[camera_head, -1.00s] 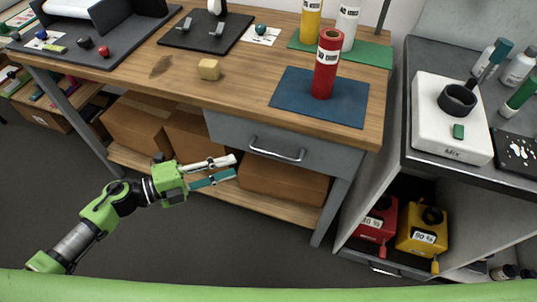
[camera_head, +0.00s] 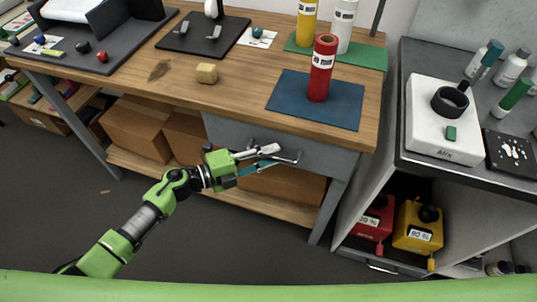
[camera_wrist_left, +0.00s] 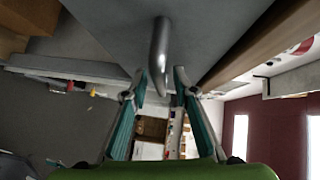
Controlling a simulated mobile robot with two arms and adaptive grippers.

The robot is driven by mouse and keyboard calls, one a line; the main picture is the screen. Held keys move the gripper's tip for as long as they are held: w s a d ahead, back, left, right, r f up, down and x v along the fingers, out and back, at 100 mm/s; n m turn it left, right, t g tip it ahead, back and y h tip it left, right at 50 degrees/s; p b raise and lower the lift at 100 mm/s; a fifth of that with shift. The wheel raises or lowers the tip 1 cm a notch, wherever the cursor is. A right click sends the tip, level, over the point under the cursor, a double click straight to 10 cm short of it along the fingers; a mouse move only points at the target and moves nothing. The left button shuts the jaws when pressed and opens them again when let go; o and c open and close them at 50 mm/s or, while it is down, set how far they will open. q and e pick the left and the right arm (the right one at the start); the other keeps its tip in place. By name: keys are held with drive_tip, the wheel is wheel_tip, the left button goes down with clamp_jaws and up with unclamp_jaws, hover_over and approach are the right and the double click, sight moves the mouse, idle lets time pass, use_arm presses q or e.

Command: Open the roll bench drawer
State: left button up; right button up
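The workbench has a grey drawer (camera_head: 322,156) under the right part of its wooden top. The drawer looks closed. Its metal bar handle (camera_head: 294,157) is on the front face, partly hidden by my gripper. My left gripper (camera_head: 276,156) reaches in from the left, at the handle. In the left wrist view the handle (camera_wrist_left: 160,50) runs down toward the space between the fingertips of my left gripper (camera_wrist_left: 160,84). The fingers stand apart, with gaps beside the handle, so the gripper looks open. My right gripper is not in view.
Cardboard boxes (camera_head: 135,130) fill the shelf below. A grey cabinet (camera_head: 395,130) with red and yellow containers stands at the right. The floor in front of the bench is clear.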

use_arm(q)
clamp_jaws()
drive_tip(key=shift+s, duration=0.1)
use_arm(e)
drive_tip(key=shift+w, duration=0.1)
